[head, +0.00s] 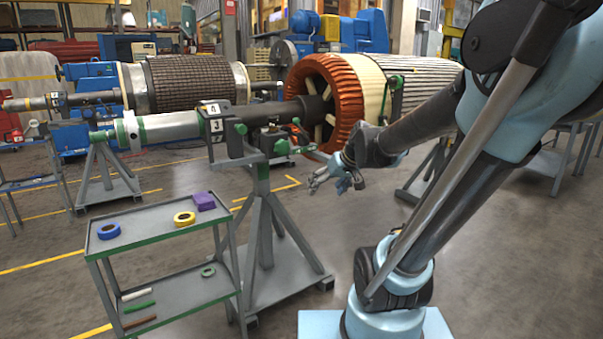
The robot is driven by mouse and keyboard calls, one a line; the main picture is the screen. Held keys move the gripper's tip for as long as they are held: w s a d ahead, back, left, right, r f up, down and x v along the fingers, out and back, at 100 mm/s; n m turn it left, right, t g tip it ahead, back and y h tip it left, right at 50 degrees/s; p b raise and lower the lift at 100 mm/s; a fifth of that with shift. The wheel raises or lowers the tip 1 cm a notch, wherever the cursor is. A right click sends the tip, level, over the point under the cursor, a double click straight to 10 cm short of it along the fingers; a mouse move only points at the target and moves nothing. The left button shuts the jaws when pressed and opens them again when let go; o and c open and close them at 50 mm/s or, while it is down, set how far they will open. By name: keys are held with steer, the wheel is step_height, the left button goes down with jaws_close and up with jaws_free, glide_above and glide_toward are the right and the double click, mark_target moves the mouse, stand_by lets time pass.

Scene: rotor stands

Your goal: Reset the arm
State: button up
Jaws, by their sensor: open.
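My arm reaches from the right side of the head view toward the middle. My gripper (328,181) hangs in the air in front of the large rotor (330,95) with orange windings, to the right of the rotor stand (264,215). Its fingers are apart and hold nothing. The gripper is small in this view, so fine detail of the fingers is hard to see.
A grey two-shelf cart (155,247) stands at the lower left. Its top bears a blue tape roll (109,231), a yellow tape roll (184,218) and a purple block (204,201). A second rotor (190,82) lies behind. Floor between stand and arm is clear.

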steer(key=s+d+f+m+g+h, duration=0.1)
steer(key=s+d+f, duration=0.4)
steer(key=s, duration=0.5)
steer(key=s+d+f+m+g+h, duration=0.2)
steer(key=s+d+f+h, duration=0.1)
steer(key=s, duration=0.6)
steer(key=d+f, duration=0.1)
steer(key=d, duration=0.1)
steer(key=shift+s+d+f+m+g+h, duration=0.3)
steer(key=shift+s+d+f, duration=0.05)
steer(key=shift+d+f, duration=0.05)
steer(key=m+t+y, duration=1)
steer(key=m+t, duration=0.3)
steer(key=m, duration=1.9)
glide_toward(284, 148)
steer(key=x, duration=1.1)
